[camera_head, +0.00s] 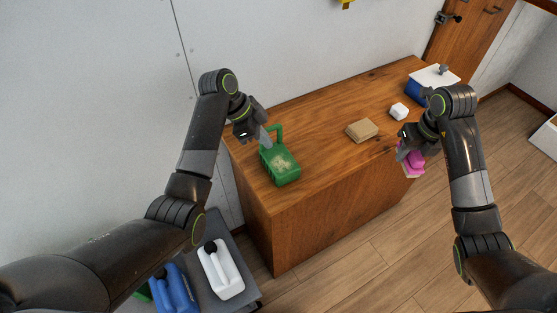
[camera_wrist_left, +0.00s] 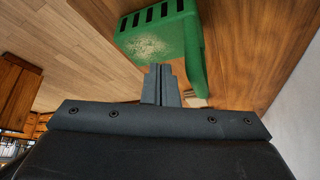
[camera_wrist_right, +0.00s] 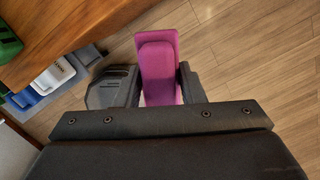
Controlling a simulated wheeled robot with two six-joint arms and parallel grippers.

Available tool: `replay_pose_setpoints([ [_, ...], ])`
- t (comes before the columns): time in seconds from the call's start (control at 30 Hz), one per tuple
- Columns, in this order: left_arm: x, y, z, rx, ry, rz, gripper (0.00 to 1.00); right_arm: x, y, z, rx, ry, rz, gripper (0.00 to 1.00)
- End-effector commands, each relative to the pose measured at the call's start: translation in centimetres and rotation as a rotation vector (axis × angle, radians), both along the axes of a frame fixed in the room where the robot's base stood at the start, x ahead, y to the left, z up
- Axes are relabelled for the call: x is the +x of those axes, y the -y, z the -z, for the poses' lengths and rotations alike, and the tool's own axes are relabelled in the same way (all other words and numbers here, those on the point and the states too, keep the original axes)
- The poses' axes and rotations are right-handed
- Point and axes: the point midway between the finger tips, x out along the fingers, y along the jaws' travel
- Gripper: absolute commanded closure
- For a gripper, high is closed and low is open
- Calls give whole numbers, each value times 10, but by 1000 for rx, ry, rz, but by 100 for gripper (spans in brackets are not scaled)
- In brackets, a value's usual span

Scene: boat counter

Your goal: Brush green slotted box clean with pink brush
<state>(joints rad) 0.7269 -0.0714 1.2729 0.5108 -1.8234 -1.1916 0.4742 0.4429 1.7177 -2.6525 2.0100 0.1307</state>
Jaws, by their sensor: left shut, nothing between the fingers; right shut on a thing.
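The green slotted box (camera_head: 281,168) stands on the wooden counter near its left end, with pale crumbs on its face. It also shows in the left wrist view (camera_wrist_left: 160,36), with dark slots along one edge. My left gripper (camera_head: 266,141) is shut and empty, right at the box's handle side; I cannot tell whether it touches. My right gripper (camera_head: 403,152) is shut on the pink brush (camera_head: 412,160), beyond the counter's right front edge. The right wrist view shows the brush (camera_wrist_right: 159,70) between the fingers, above the floor. Its bristles are mostly hidden.
A tan block (camera_head: 362,130), a white block (camera_head: 399,111) and a blue box with a white lid (camera_head: 434,76) sit on the counter (camera_head: 320,112). A white jug (camera_head: 221,270) and blue containers (camera_head: 174,290) stand low at the left. The counter between box and tan block is clear.

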Motion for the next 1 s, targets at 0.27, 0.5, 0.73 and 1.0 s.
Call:
replay_pose_setpoints([
  [0.27, 0, 0, 6, 0, 0, 0, 100, 0, 0, 3, 0, 0, 0, 82],
  [0.5, 0, 0, 11, 0, 0, 0, 100, 0, 0, 5, 0, 0, 0, 82],
  [0.73, 0, 0, 16, 0, 0, 0, 100, 0, 0, 7, 0, 0, 0, 82],
  [1.0, 0, 0, 18, 0, 0, 0, 100, 0, 0, 8, 0, 0, 0, 82],
])
